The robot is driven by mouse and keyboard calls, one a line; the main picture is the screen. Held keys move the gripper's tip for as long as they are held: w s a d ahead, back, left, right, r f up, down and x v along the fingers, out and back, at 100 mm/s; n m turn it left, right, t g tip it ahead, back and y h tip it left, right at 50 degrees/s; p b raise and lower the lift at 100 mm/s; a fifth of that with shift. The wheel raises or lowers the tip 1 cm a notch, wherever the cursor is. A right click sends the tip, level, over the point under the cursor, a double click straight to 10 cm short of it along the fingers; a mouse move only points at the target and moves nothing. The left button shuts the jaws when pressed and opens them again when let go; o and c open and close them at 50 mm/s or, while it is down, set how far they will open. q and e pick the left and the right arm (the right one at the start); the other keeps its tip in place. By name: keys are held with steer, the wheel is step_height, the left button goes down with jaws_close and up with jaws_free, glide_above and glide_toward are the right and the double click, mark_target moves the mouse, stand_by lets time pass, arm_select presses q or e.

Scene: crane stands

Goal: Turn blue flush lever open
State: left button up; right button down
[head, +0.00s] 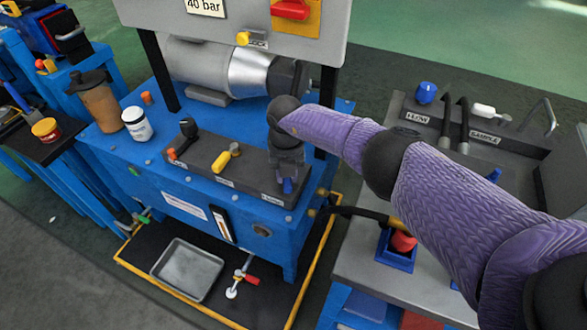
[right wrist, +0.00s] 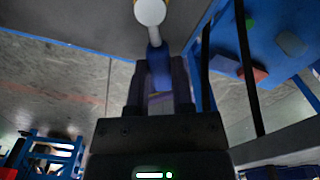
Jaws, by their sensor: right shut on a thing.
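The blue flush lever (head: 287,187) is at the right end of the dark valve block (head: 222,162), mostly hidden by my right gripper (head: 286,172). In the right wrist view, the lever's blue handle (right wrist: 160,68) lies between the two fingers of the right gripper (right wrist: 159,88), which is shut on it. A pale stem and round end (right wrist: 150,12) show beyond the handle. A yellow lever (head: 227,158) and a black lever with an orange part (head: 184,138) are on the same block, to the left. My left gripper is not in view.
A brown shaker (head: 97,104) and a white jar (head: 137,124) stand on the blue bench, left of the block. A grey tray (head: 187,270) lies below on the floor mat. A grey side bench (head: 350,262) stands at the right, under my right arm.

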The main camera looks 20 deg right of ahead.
steer(key=m, duration=0.2)
steer(key=w+a+m, duration=0.1)
steer(key=m, duration=0.1)
steer(key=shift+a, duration=0.2)
steer(key=shift+w+a+m, duration=0.15)
steer(key=shift+a+m, duration=0.05)
steer(key=shift+m, duration=0.4)
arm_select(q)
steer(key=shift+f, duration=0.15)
arm_select(e)
steer(key=shift+w+a+m, duration=0.1)
steer(key=shift+m, duration=0.2)
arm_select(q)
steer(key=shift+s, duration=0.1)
arm_select(e)
steer(key=c, duration=0.5)
jaws_free()
steer(key=shift+c, duration=0.2)
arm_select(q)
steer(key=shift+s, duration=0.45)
arm_select(e)
steer(key=shift+o, duration=0.3)
